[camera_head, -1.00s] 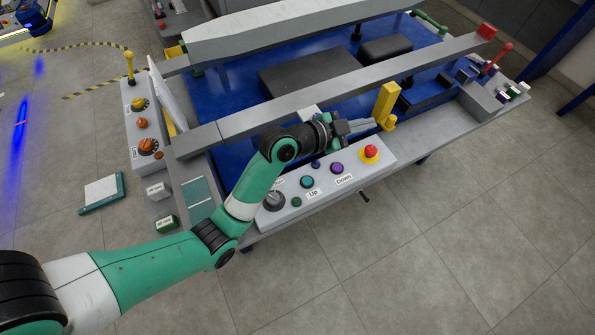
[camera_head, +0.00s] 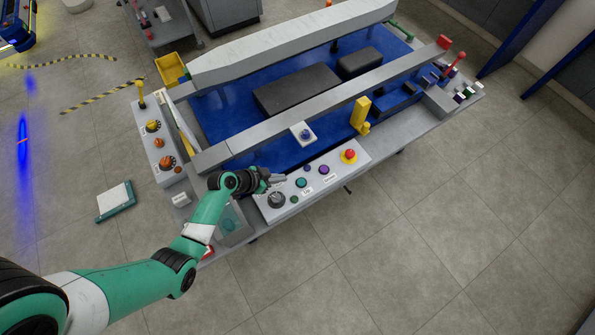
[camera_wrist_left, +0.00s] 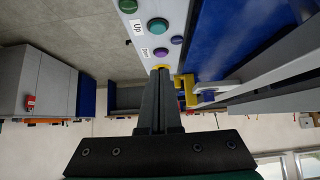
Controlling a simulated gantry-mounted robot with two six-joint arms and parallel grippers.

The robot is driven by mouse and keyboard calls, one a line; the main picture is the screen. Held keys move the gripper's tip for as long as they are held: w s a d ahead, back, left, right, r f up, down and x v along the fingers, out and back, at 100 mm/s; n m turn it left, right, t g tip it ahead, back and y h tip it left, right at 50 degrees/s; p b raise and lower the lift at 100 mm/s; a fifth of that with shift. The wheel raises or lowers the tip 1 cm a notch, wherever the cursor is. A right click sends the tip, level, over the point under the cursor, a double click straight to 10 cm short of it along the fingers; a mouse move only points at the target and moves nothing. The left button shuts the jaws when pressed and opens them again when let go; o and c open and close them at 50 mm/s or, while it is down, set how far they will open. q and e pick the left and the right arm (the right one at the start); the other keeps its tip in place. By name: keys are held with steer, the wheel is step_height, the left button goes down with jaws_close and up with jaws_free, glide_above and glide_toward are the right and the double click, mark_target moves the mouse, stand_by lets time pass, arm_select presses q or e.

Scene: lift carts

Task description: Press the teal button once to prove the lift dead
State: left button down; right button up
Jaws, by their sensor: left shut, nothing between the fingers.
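The teal button (camera_head: 301,183) sits on the grey control panel (camera_head: 337,166) at the cart's front edge, beside a label reading "Up". It also shows in the left wrist view (camera_wrist_left: 157,26), beyond the fingertips and apart from them. In the left wrist view the shut fingers (camera_wrist_left: 160,72) point towards the panel. I cannot tell their exact height above it. My right gripper is in neither view.
A red mushroom button (camera_head: 349,155) is at the panel's right end. A yellow post (camera_head: 360,113) stands behind it. Floor in front is clear.

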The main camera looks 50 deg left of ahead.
arm_select(q)
steer(key=b, duration=1)
glide_toward(304, 180)
steer(key=w, duration=0.2)
steer(key=shift+w+d+r, duration=0.15)
steer(key=shift+w+d, duration=0.15)
steer(key=f, duration=0.1)
steer(key=w+f+b, duration=0.1)
steer(key=f, duration=0.1)
steer(key=shift+w+d+f, duration=0.1)
steer(key=shift+w+f, duration=0.05)
steer(key=shift+w, duration=0.05)
steer(key=shift+f, duration=0.55)
